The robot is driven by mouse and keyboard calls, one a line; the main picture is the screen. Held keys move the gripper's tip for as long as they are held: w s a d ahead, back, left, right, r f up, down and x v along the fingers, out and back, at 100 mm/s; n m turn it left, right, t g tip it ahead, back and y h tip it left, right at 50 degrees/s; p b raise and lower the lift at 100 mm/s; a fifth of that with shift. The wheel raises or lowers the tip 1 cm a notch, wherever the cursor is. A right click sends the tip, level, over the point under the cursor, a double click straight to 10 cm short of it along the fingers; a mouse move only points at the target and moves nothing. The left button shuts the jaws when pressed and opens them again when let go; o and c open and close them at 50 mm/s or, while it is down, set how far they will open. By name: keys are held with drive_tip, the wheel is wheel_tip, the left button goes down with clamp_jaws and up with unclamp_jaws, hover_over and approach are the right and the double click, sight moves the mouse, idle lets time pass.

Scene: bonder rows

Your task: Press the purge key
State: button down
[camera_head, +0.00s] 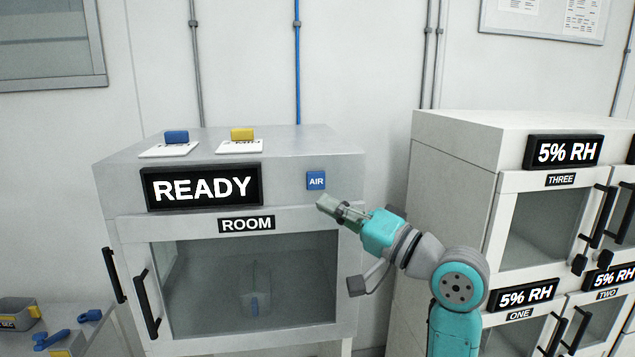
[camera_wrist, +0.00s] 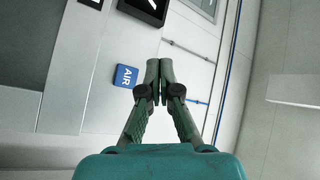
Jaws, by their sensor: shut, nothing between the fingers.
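A cabinet labelled ROOM (camera_head: 350,170) has a READY display (camera_head: 202,187) on its front. On its top are a blue key (camera_head: 176,137) and a yellow key (camera_head: 242,134), each on a white label. The label print is too small to read, so I cannot tell which is the purge key. A blue AIR plate (camera_head: 316,180) is on the upper right front; it also shows in the wrist view (camera_wrist: 126,76). My gripper (camera_head: 322,203) is shut and empty, just below and right of the AIR plate in the head view. Its closed fingertips (camera_wrist: 160,65) show in the wrist view.
The cabinet's glass door (camera_head: 250,285) is closed, with black handles (camera_head: 147,303) at left. White cabinets (camera_head: 455,140) reading 5% RH stand at right. Blue tools (camera_head: 52,339) and a grey bin (camera_head: 18,312) lie at lower left. Space above the ROOM cabinet is clear.

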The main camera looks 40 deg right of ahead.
sight(322, 190)
drive_tip(key=shift+w+d, duration=0.8)
drive_tip(key=shift+w, duration=0.4)
drive_tip(key=shift+w+d, duration=0.85)
drive_tip(key=shift+w, duration=0.4)
drive_tip(key=shift+w+d, duration=0.8)
drive_tip(key=shift+w, duration=0.4)
drive_tip(key=shift+w+d, duration=0.1)
drive_tip(key=shift+w+d, duration=0.15)
drive_tip(key=shift+w, duration=0.1)
drive_tip(key=shift+w+d, duration=0.25)
drive_tip(key=shift+w, duration=0.05)
drive_tip(key=shift+s+a, duration=0.45)
drive_tip(key=shift+s, duration=0.2)
drive_tip(key=shift+s+a, duration=0.75)
drive_tip(key=shift+s, duration=0.3)
drive_tip(key=shift+s+a, duration=0.7)
drive_tip(key=shift+s, duration=0.35)
